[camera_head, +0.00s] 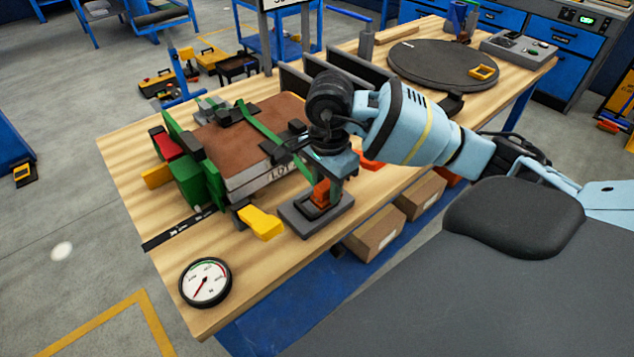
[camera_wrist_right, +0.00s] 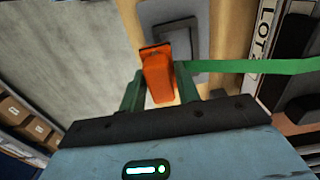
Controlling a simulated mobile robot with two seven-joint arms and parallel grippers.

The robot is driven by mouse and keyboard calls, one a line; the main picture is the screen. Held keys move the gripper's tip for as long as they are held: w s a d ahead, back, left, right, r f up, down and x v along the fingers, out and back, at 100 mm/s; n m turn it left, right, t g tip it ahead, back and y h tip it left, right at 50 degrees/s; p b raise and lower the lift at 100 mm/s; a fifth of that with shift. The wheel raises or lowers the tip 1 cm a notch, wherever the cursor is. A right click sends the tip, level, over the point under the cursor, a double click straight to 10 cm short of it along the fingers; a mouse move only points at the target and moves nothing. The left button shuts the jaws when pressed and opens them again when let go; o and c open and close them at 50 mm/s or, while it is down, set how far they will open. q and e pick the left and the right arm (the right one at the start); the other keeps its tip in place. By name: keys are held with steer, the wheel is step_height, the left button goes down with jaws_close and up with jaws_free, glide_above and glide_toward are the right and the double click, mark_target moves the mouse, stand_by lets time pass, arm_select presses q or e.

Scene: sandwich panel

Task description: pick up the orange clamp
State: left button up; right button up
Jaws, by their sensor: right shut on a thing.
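The orange clamp (camera_head: 321,192) stands at a grey base block (camera_head: 318,221) near the table's front edge, just right of the stacked panel. In the right wrist view the orange clamp (camera_wrist_right: 157,76) sits between the two green fingers. My right gripper (camera_head: 330,178) reaches down onto it and is shut on it. The fingers also show in the right wrist view (camera_wrist_right: 160,92). I cannot tell whether the clamp is clear of the block. My left gripper is not in view.
The brown-topped panel stack (camera_head: 245,140) lies left of my gripper, with a green strap (camera_head: 262,130) and a yellow clamp (camera_head: 261,222) close by. A round gauge (camera_head: 205,282) lies at the front corner. A dark turntable (camera_head: 425,62) stands at the far right. Cartons (camera_head: 375,231) sit below.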

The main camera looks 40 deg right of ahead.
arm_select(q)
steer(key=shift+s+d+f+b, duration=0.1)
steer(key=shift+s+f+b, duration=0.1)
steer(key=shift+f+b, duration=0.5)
arm_select(e)
steer(key=s+d+r, duration=0.1)
steer(key=s, duration=1.2)
steer(key=shift+d, duration=0.2)
steer(key=shift+r, duration=0.2)
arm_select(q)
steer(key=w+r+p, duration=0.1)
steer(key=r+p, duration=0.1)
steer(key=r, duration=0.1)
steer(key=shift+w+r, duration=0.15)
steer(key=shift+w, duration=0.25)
arm_select(e)
step_height(320, 180, up, 5)
steer(key=shift+f, duration=0.1)
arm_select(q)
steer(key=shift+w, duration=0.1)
